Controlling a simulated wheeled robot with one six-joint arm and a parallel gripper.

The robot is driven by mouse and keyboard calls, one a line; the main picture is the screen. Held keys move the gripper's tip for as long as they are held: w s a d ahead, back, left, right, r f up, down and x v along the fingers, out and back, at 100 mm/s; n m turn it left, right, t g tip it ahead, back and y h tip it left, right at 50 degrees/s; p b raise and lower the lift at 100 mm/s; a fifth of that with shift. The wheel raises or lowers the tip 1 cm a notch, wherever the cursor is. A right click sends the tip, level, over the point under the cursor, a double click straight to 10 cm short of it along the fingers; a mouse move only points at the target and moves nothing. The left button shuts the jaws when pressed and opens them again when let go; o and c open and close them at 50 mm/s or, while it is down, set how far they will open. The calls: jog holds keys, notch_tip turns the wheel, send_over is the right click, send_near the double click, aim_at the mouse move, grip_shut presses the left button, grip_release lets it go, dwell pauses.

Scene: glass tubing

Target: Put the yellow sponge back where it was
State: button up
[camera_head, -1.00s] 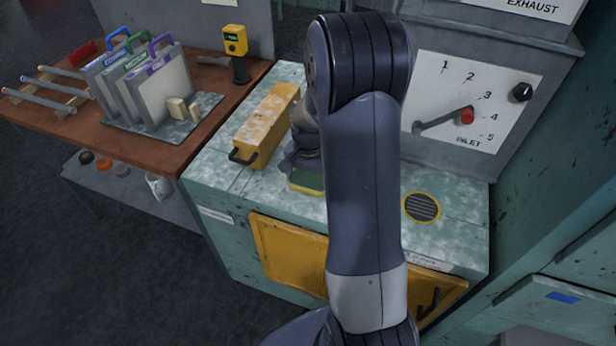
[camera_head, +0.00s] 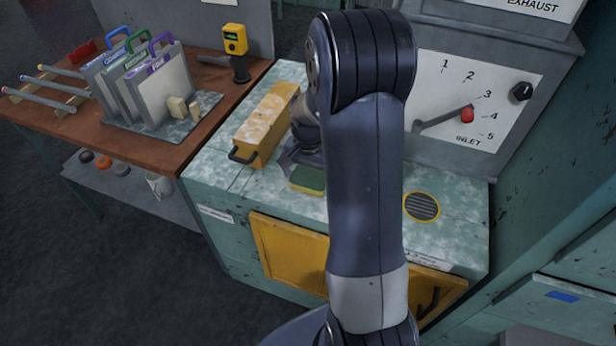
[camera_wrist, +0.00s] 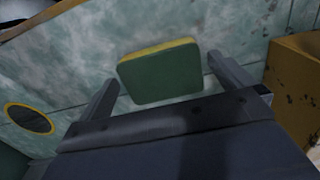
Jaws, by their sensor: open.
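The yellow sponge (camera_head: 308,179) has a green top face and a yellow side. It lies on the mottled green cabinet top (camera_head: 372,222), in front of the yellow drawer-like box and partly hidden by my arm in the head view. In the wrist view the sponge (camera_wrist: 160,72) lies flat between and just beyond my fingertips. My gripper (camera_wrist: 160,90) is open, with a finger on each side of the sponge and gaps showing on both sides.
A yellow box with a black handle (camera_head: 265,125) stands left of the sponge. A round yellow-rimmed vent (camera_head: 421,207) is at the right. The inlet panel (camera_head: 480,100) rises behind. A brown bench (camera_head: 140,148) with file folders adjoins on the left.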

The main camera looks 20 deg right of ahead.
aim_at(308, 180)
notch_tip(308, 180, up, 11)
dwell(0.3)
jog(key=shift+s+f, duration=0.1)
jog(key=shift+f, duration=0.05)
